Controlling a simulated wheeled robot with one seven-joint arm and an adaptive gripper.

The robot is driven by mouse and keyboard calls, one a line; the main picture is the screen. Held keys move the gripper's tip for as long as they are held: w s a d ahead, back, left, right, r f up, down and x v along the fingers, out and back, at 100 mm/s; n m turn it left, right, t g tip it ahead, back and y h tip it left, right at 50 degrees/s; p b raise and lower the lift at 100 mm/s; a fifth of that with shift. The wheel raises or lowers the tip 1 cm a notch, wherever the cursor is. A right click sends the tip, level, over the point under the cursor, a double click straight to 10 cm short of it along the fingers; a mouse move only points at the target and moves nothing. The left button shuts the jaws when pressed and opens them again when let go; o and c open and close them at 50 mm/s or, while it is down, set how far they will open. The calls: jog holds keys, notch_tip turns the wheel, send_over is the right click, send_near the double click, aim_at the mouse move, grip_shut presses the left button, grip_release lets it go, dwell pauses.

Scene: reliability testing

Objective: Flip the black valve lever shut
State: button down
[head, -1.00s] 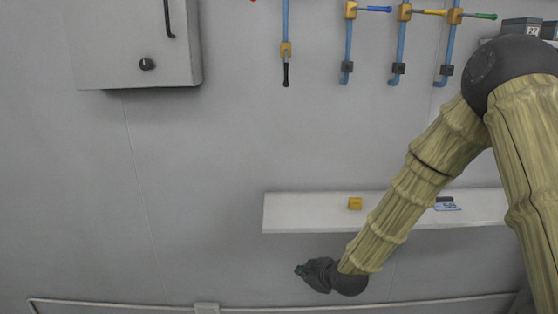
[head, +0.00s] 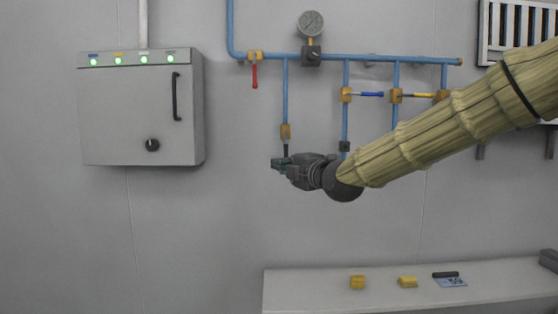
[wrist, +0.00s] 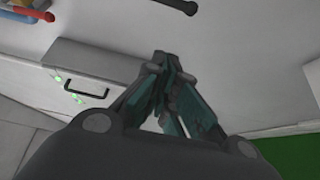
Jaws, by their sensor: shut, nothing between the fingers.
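The black valve lever (head: 286,149) hangs straight down from a yellow valve body (head: 285,131) on a blue branch pipe. In the wrist view a black rod (wrist: 177,5) at the top edge appears to be this lever, cut off by the frame. My gripper (head: 277,163) is at the lever's lower end in the head view, fingers pointing left; it hides the lever's tip, and I cannot tell whether they touch. In the wrist view my gripper (wrist: 163,60) has its fingertips together with nothing between them, and the rod lies apart, beyond them.
A valve with a red lever (head: 254,76) is up and left. Blue (head: 371,94) and yellow (head: 417,97) levers are to the right. A pressure gauge (head: 311,24) is above. A grey cabinet (head: 135,130) stands left; a shelf (head: 310,295) is below. The wall between is clear.

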aim_at(286, 149)
jog(key=w+a+p, duration=0.1)
jog(key=w+p, duration=0.5)
jog(key=w, duration=0.3)
jog(key=shift+w+a, duration=0.15)
jog(key=shift+w, duration=0.1)
dwell(0.6)
dwell(0.5)
jog(key=shift+d+f+n, duration=0.1)
jog(key=shift+d+n, duration=0.15)
jog(key=shift+n, duration=0.05)
